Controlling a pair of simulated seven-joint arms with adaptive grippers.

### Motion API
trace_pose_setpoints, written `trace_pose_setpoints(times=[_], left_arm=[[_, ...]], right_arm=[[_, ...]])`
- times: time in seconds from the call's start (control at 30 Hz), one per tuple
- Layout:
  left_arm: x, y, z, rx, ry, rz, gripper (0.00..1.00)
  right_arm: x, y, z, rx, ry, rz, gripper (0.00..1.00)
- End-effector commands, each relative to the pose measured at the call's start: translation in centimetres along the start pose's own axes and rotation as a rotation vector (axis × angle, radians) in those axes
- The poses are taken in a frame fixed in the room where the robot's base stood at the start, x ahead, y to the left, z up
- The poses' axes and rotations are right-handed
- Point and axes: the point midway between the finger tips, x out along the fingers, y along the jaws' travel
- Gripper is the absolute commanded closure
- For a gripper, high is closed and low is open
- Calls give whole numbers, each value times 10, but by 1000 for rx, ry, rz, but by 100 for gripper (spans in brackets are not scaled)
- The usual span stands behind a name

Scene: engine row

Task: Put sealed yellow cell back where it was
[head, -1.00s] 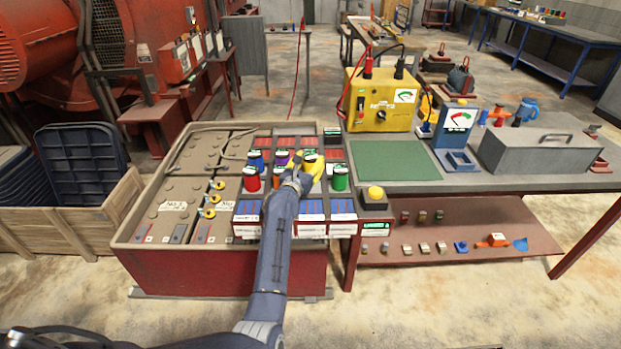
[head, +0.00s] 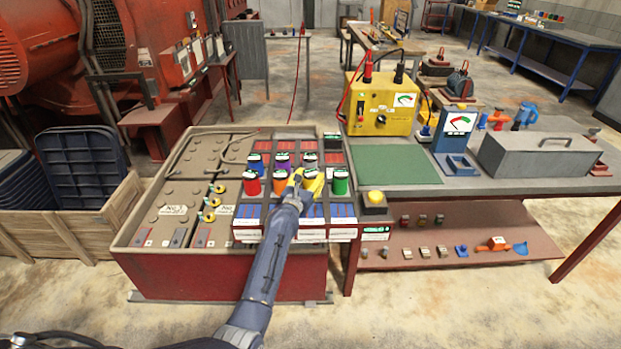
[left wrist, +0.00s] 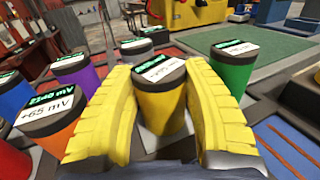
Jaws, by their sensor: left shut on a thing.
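The yellow cell (left wrist: 172,106), with a dark cap and a white label, stands roughly upright between the yellow fingers of my left gripper (left wrist: 168,125), which is shut on it. In the head view my left gripper (head: 305,184) is over the front row of the cell rack (head: 310,209), between the orange cell (head: 280,181) and the green cell (head: 340,182). The fingers and hand largely hide the yellow cell there. A pale patch shows around its base in the left wrist view; whether it rests on the rack I cannot tell. My right gripper is out of view.
A grey cell (head: 309,159) stands just behind. Purple (head: 282,160), blue (head: 256,161) and red (head: 252,184) cells stand to the left. Right of the rack are a yellow push button (head: 376,196) and a clear green mat (head: 396,164). A yellow meter box (head: 380,105) stands behind.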

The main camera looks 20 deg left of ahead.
Motion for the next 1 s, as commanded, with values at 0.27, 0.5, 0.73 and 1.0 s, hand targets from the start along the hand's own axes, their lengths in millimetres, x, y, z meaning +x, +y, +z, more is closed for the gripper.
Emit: trace_pose_setpoints(times=[0.27,0.5,0.73,1.0], left_arm=[[0,0,-3,1,0,0,36],[0,0,-3,0,0,0,32],[-8,-1,0,-2,0,-1,32],[-50,-1,0,-2,1,0,32]], right_arm=[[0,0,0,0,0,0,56],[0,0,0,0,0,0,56],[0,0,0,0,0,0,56],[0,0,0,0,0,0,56]])
